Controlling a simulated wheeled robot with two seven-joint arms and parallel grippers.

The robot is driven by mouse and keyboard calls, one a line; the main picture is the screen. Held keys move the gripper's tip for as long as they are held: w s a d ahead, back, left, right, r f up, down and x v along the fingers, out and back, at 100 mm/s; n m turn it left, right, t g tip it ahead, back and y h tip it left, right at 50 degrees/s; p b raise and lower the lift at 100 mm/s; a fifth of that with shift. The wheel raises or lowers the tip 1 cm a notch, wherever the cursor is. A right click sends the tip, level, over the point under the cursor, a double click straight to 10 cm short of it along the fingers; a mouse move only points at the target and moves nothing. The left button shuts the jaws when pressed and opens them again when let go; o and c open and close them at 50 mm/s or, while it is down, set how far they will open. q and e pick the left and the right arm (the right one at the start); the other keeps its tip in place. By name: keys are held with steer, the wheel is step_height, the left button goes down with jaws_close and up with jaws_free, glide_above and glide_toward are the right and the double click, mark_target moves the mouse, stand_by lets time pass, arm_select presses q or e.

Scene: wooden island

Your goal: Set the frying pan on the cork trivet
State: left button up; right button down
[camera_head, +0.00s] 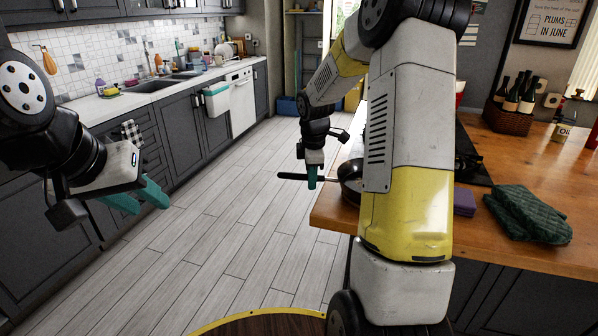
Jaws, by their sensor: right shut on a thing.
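The dark frying pan (349,183) is at the left edge of the wooden island, its handle (291,176) sticking out left past the edge. My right arm hides most of the pan, and I cannot tell whether it rests on the wood or is held just above it. My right gripper (312,180) points down and is shut on the handle. My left gripper (140,198) is empty, its teal fingers apart, over the floor at the left. I cannot make out the cork trivet; my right arm blocks part of the island top.
The wooden island top (540,172) holds a green quilted cloth (530,213), a purple block (464,202), a black cooktop (472,165), a basket of bottles (509,121) and an oil tin (562,131). Open floor (235,215) separates the island from the sink counter (115,104).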

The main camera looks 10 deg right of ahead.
steer(key=shift+f, duration=0.3)
steer(key=c, duration=1.2)
jaws_free()
steer(key=shift+o, duration=0.2)
steer(key=shift+f, duration=0.1)
